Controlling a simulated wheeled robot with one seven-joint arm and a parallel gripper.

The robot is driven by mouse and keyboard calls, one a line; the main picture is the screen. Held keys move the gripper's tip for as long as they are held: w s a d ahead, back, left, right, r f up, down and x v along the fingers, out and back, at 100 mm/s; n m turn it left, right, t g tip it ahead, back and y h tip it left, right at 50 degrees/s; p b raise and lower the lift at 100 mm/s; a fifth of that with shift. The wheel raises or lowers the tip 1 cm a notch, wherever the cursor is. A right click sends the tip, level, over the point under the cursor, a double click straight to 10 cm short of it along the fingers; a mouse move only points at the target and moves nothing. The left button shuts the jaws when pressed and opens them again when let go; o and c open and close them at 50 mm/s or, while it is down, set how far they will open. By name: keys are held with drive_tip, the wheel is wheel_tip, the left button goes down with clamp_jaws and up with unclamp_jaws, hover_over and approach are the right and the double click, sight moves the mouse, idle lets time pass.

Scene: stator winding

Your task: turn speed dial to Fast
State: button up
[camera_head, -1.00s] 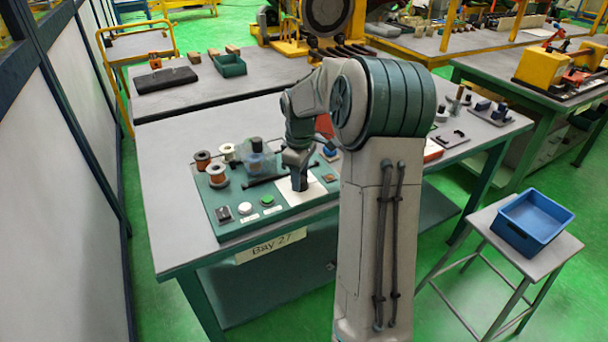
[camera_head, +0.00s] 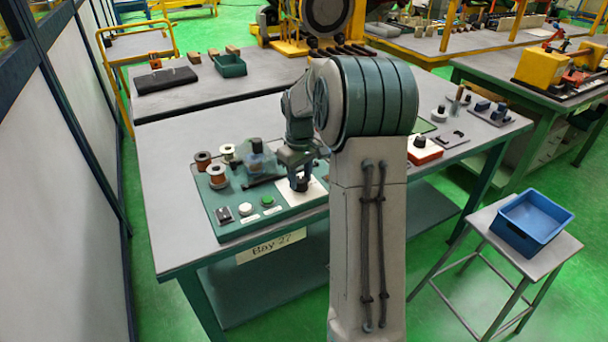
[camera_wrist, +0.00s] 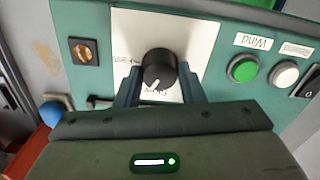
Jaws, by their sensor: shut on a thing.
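The speed dial (camera_wrist: 158,68) is a round black knob on a white plate (camera_wrist: 195,40) in the wrist view. Its white pointer mark points down and slightly left, toward small lettering at the plate's lower edge. More small lettering lies left of the knob; I cannot read either. My gripper (camera_wrist: 160,80) is shut on the dial, one finger on each side of it. In the head view, my gripper (camera_head: 299,182) is down at the white plate (camera_head: 317,190) and hides most of the dial.
The green panel (camera_head: 232,226) also bears a green button (camera_wrist: 243,68), a white button (camera_wrist: 284,74), a black switch (camera_wrist: 308,86) and a small dark-and-orange knob (camera_wrist: 84,51). Copper spools (camera_head: 217,175) stand at its left. A red box (camera_head: 424,149) is to the right.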

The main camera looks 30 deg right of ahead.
sight(301, 179)
drive_tip(key=m, duration=0.6)
drive_tip(key=shift+r+m, duration=0.1)
drive_tip(key=shift+m, duration=0.2)
drive_tip(key=m+p, duration=0.1)
drive_tip(key=m, duration=0.5)
idle(0.4)
drive_tip(key=o, duration=1)
wheel_tip(301, 179, up, 14)
drive_tip(key=shift+f, duration=0.15)
